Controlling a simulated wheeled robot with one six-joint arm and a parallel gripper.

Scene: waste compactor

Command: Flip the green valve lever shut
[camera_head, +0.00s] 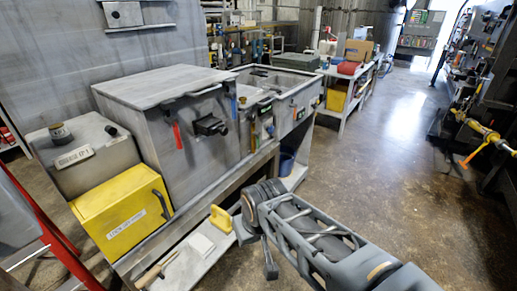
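A grey metal compactor bench (165,95) stands left of centre, with several small coloured handles on its front. A red handle (177,135) and a blue handle (234,108) hang there. A small greenish part (317,101) shows near the bench's far right end; I cannot tell surely whether it is the green valve lever or how it is turned. My arm reaches in from the lower right. My gripper (258,230) is in front of the bench, low over its lower shelf and apart from the handles. Its fingers are not clear enough to tell open from shut.
A yellow box (124,211) and a grey canister (82,158) stand at the left. A yellow-handled tool (220,219) lies on the lower shelf. A red frame (50,235) is at the left edge. The floor (400,165) to the right is clear.

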